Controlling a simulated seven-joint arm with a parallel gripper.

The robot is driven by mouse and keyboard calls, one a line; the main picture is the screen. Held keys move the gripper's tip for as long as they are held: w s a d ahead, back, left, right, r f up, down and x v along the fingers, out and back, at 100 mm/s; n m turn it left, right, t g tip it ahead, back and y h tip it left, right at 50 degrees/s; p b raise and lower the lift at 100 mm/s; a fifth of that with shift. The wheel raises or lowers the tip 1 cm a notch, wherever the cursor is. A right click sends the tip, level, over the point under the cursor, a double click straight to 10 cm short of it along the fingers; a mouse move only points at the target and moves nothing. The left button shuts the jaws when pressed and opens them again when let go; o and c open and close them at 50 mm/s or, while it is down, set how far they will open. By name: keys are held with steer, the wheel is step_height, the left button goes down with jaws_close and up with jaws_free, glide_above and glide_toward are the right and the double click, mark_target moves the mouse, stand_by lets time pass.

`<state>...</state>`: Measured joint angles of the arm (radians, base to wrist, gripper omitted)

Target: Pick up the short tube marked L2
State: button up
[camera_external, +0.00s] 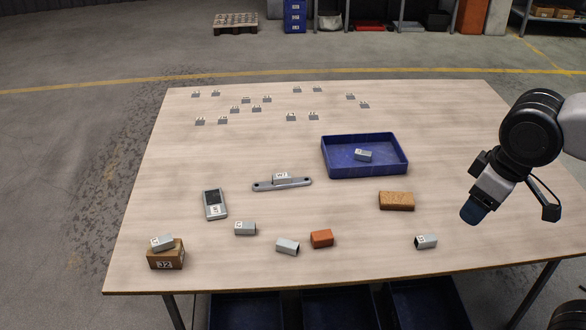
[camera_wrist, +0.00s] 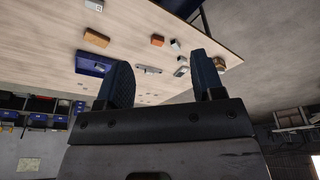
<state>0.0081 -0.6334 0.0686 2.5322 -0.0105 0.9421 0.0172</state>
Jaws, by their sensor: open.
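Several short grey tubes with small white labels are on the table, and the labels are too small for me to tell which is L2. One tube (camera_external: 426,242) lies at the front right, another (camera_external: 245,228) at the front left, and a third (camera_external: 287,246) near the front middle. Another tube (camera_external: 162,242) lies on a brown box marked J2 (camera_external: 165,260), and one more tube (camera_external: 363,155) is in the blue tray (camera_external: 337,170). My gripper (camera_external: 511,212) is open and empty above the right side of the table; its spread fingers (camera_wrist: 161,65) also show in the wrist view.
Several small labelled pieces stand at the back. The table's right front is mostly clear.

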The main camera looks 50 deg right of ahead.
steer(key=w+a+f+m+y, duration=0.3)
steer(key=w+f+m, duration=0.1)
steer(key=w, duration=0.6)
steer(key=w+a+f+m+y, duration=0.2)
steer(key=w+f+m+y, duration=0.15)
steer(key=w, duration=0.65)
steer(key=w+a+f+m+y, duration=0.3)
steer(key=w+f+m, duration=0.15)
steer(key=w, duration=0.55)
steer(key=w+d+f+m+t+y, duration=0.2)
steer(key=w+d+f+m+t, duration=0.15)
steer(key=w+f+m, duration=0.75)
steer(key=m+t+h, duration=0.2)
steer(key=m+t, duration=0.2)
steer(key=m, duration=0.1)
glide_toward(245, 228)
steer(key=shift+w+a+f, duration=0.1)
steer(key=shift+w+f, duration=0.05)
steer(key=shift+w, duration=0.85)
steer(key=shift+h, duration=0.25)
steer(key=shift+x, duration=1.3)
